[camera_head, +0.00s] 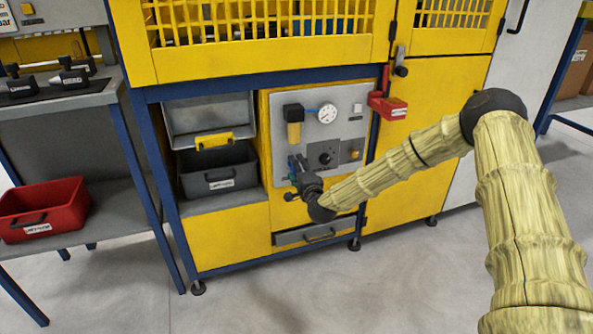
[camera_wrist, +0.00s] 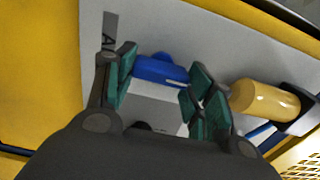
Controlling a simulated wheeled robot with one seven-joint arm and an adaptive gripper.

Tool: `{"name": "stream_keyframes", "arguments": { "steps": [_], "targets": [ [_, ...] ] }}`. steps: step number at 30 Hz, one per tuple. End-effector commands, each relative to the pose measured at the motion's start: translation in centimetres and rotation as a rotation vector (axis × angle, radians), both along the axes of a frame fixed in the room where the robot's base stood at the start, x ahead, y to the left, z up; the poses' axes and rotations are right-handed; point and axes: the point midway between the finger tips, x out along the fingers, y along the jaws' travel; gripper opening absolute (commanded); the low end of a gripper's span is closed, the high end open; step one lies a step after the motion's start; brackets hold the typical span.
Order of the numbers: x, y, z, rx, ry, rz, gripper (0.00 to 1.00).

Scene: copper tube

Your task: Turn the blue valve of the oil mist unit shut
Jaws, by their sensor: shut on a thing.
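The blue valve (camera_wrist: 160,68) shows in the wrist view, on the grey panel (camera_wrist: 190,45). My gripper (camera_wrist: 162,78) reaches around it, with a green-padded finger at each side. The fingers are shut on the valve, and its ends near the pads are partly hidden. In the head view my gripper (camera_head: 298,172) is at the left edge of the grey panel, below the amber bowl (camera_head: 294,132). It mostly hides the valve there. The amber bowl also shows in the wrist view, right of the fingers (camera_wrist: 265,100).
A round gauge (camera_head: 327,114) and a black knob (camera_head: 325,156) are on the panel. A red box (camera_head: 388,106) juts out at its upper right. The floor in front is clear.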

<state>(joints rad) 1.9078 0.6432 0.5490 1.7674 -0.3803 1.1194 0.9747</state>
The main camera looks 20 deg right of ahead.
Motion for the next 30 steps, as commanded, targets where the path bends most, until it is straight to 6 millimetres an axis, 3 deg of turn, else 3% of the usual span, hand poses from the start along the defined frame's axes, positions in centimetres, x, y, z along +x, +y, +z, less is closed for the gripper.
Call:
{"name": "stream_keyframes", "arguments": {
  "steps": [12,13,16,30],
  "targets": [
    [-0.08,-0.12,-0.22,0.007,0.003,-0.002,0.29],
    [-0.08,-0.11,-0.22,0.007,0.003,-0.002,0.57],
    [-0.07,-0.08,-0.19,0.007,0.003,-0.001,0.75],
    [-0.83,-0.01,-0.09,0.007,0.002,0.000,0.75]
  ]
}}
